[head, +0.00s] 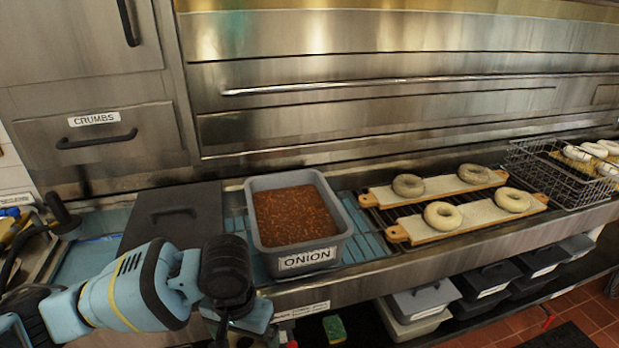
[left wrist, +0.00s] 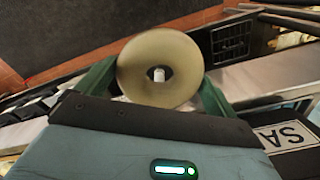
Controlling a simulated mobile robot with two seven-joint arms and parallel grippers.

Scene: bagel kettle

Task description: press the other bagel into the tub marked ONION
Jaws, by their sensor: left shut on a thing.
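The tub marked ONION (head: 325,262) is grey and stands open on the counter, filled with a reddish-brown, flecked topping. My left gripper (left wrist: 158,92) is shut on a pale bagel (left wrist: 160,52), which sits between its green fingers in the left wrist view. In the head view my left arm reaches in at the lower left, its wrist in front and left of the tub. The fingers and held bagel are hidden there. My right gripper is out of view.
A black lidded container (head: 172,214) stands just left of the tub. A wire basket (head: 560,175) with white rings is at the far right. Lidded bins (head: 420,300) fill a shelf below the counter. A drawer marked CRUMBS (head: 97,135) is at the back left.

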